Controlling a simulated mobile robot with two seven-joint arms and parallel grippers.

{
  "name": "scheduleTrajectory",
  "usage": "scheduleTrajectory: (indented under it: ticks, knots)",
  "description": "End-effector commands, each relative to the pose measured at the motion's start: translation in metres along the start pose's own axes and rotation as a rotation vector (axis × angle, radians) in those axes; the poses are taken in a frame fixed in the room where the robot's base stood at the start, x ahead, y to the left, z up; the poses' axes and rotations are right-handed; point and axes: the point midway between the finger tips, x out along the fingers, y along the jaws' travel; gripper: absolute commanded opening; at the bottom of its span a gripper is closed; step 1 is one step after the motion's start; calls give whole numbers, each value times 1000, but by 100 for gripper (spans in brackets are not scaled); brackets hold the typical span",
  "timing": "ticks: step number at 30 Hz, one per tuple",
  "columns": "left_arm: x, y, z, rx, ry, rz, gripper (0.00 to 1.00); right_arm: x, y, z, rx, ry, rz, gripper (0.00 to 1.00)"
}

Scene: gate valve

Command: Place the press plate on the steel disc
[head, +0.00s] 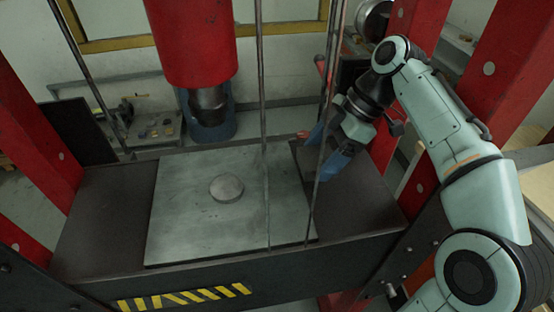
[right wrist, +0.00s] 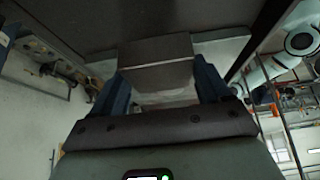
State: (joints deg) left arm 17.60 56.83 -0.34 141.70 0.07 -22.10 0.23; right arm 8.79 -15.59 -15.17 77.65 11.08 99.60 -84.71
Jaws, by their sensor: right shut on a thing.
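The steel disc (head: 227,188) lies flat near the middle of a wide grey plate (head: 180,225) on the press bed. Nothing lies on top of the disc. My right gripper (head: 326,152) is at the bed's right rear, right of the disc and apart from it, with its blue fingers pointing down and left. In the right wrist view, the fingers are shut on a grey block-like piece (right wrist: 157,50), which looks to be the press plate. In the head view I cannot make out this piece clearly. My left gripper is not in view.
The red press ram (head: 192,45) hangs above and behind the disc, its dark tip (head: 209,104) well clear. Thin vertical rods (head: 263,100) stand between the disc and my right gripper. Red frame posts (head: 40,135) flank the bed. The bed's left part is bare.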

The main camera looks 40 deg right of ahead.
Motion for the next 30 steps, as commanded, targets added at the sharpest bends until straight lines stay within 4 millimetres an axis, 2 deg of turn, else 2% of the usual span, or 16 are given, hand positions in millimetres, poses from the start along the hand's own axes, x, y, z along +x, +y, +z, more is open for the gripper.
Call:
scheduleTrajectory:
  ticks: [5,18,30]
  knots:
    - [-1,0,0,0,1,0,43,8,0,-18,-7,4,1,0]
    - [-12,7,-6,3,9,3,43,54,0,-101,-6,4,3,0]
    - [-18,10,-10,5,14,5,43,71,0,-130,-4,5,3,0]
